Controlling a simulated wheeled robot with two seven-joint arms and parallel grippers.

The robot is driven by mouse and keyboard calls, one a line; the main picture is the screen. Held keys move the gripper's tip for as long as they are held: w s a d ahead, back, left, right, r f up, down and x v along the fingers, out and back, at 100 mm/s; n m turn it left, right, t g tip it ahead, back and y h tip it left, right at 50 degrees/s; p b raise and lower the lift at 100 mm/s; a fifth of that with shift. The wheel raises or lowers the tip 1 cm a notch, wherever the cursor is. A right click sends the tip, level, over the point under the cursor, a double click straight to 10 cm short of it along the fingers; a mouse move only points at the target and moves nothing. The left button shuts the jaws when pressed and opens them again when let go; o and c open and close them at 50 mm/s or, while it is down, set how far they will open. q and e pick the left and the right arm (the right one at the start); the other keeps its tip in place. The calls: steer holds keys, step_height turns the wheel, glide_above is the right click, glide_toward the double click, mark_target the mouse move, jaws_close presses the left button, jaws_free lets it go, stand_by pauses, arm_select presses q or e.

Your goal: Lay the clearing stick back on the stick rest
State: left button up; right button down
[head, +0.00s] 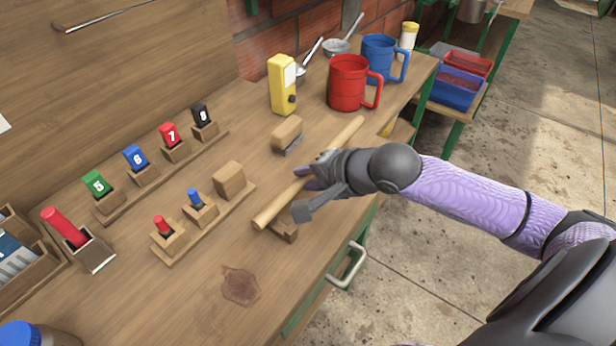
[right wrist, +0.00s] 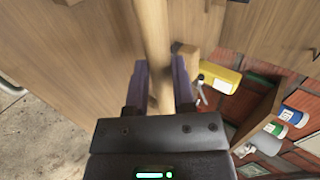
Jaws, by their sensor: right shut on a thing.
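In the right wrist view the stick (right wrist: 152,35) runs between the two purple fingers (right wrist: 163,85). A low wooden block (head: 287,234), which looks like part of the stick rest, sits under the stick's near end. I cannot tell whether the stick touches it, and my gripper and forearm hide the bench beneath the middle. My left gripper is not in view.
A wood-backed brush (head: 287,132), a yellow device (head: 282,85), a red mug (head: 349,83) and a blue mug (head: 381,60) stand beyond the stick. Numbered tags in holders (head: 135,158) and small pegs in blocks (head: 196,200) are to the left. The front bench top is mostly clear.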

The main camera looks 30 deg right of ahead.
steer(key=shift+f+b, duration=0.35)
steer(key=shift+f, duration=0.25)
steer(key=shift+f+b, duration=0.8)
steer(key=shift+b, duration=0.35)
steer(key=shift+f, duration=1.5)
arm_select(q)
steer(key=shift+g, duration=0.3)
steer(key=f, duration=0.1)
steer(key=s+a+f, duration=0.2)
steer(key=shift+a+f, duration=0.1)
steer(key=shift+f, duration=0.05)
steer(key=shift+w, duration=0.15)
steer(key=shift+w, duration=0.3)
